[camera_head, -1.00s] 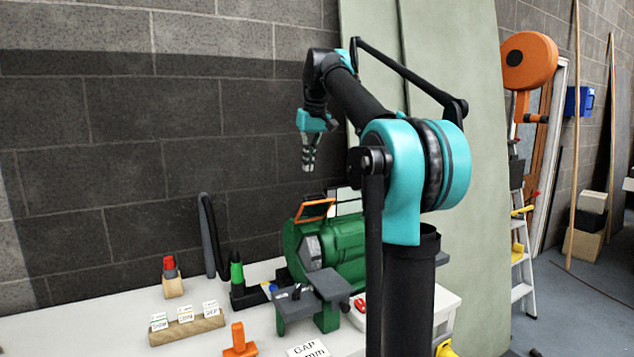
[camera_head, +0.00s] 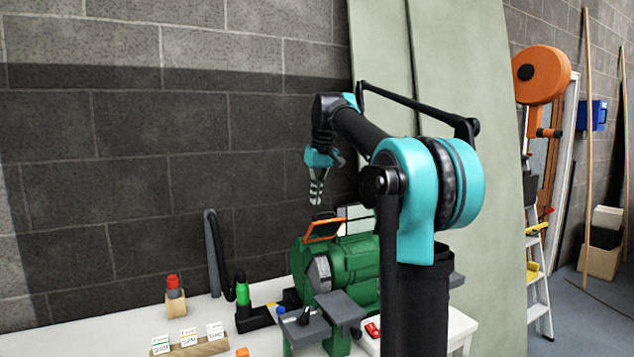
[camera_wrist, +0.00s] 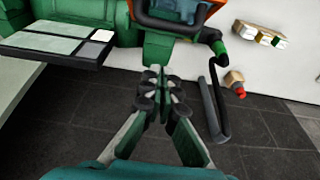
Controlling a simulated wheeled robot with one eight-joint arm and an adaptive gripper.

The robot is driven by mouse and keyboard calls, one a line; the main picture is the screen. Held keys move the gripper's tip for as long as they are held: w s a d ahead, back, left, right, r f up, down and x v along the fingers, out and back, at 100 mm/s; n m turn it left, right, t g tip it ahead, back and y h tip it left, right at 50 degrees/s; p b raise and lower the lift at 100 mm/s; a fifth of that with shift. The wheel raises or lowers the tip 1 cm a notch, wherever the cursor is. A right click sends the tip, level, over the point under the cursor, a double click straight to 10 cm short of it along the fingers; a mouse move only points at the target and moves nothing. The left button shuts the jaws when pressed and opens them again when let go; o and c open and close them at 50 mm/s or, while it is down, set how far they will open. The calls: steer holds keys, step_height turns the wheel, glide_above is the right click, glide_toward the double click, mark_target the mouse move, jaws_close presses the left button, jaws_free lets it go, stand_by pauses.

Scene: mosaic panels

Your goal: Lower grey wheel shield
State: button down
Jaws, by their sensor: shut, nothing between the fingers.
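A green bench grinder (camera_head: 352,262) stands on the white bench, with a grey wheel-side face (camera_head: 322,272) at its left end. An orange-framed shield (camera_head: 325,230) sits tilted up above that end. My gripper (camera_head: 316,203) is shut and empty, pointing down just above the shield in the head view. I see no contact. My arm hides the grinder's right end.
A grey tool rest (camera_head: 340,307) juts from the grinder's front. A dark upright bar (camera_head: 216,255) and a green-topped piece (camera_head: 241,290) stand to the left. A red-topped block (camera_head: 174,292) and a wooden card holder (camera_head: 190,347) are further left. The brick wall is close behind.

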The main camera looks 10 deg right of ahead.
mark_target(324, 229)
steer(key=shift+s+d+f, duration=0.15)
steer(key=shift+s+f, duration=0.05)
steer(key=shift+s, duration=0.35)
steer(key=shift+s+d+f, duration=0.15)
steer(key=shift+s+f, duration=0.1)
steer(key=shift+s, duration=0.25)
steer(key=shift+s+d+f, duration=0.15)
steer(key=shift+s+f, duration=0.05)
steer(key=shift+s, duration=0.35)
steer(key=shift+s, duration=0.15)
steer(key=shift+s+d+t, duration=0.15)
steer(key=shift+s+t, duration=0.05)
steer(key=shift+t, duration=0.1)
